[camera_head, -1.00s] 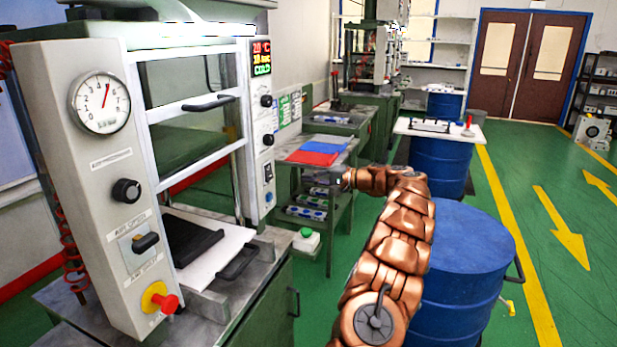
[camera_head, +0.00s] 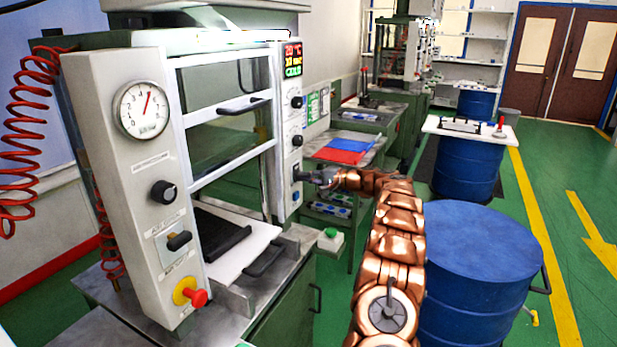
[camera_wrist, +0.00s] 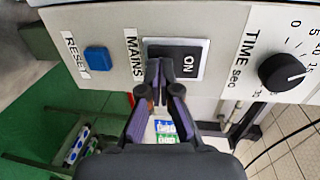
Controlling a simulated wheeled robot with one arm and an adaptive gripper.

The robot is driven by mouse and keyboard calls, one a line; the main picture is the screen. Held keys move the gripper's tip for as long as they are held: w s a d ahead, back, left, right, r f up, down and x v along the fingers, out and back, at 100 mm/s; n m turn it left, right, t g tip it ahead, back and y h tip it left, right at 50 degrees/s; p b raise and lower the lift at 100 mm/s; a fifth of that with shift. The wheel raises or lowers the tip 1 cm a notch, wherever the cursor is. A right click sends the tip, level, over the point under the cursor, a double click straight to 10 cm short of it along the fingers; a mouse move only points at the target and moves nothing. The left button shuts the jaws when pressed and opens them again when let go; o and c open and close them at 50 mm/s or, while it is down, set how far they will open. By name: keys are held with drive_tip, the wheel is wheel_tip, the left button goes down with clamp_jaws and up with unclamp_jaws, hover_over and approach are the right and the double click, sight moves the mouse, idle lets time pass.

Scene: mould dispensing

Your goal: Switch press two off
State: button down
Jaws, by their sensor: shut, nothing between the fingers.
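The near press (camera_head: 95,130) stands at the left of the head view with its side control panel (camera_head: 292,125) facing my arm. In the wrist view that panel carries a black rocker switch (camera_wrist: 193,61), labelled MAINS and reading ON. My gripper (camera_wrist: 165,70) is shut and empty, its fingertips over the lower middle of the switch. They look at or very close to it; I cannot tell if they touch. My gripper also shows in the head view (camera_head: 304,177), beside the lower panel. No press number is readable.
A blue RESET button (camera_wrist: 98,58) and a black TIME knob (camera_wrist: 282,72) flank the switch. A blue drum (camera_head: 480,250) stands right of my arm. Green floor is open at the right.

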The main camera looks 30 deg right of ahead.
drive_tip(key=shift+f, duration=0.1)
drive_tip(key=shift+w+a+t+b, duration=0.1)
drive_tip(key=shift+w+t+b, duration=0.15)
drive_tip(key=shift+b, duration=0.65)
drive_tip(key=s+d+f+b, duration=0.1)
drive_tip(key=s+d+b, duration=0.1)
drive_tip(key=s, duration=0.4)
drive_tip(key=s+d+f+b, duration=0.1)
drive_tip(key=s+d+b, duration=0.1)
drive_tip(key=s+d, duration=0.3)
drive_tip(key=shift+s, duration=0.5)
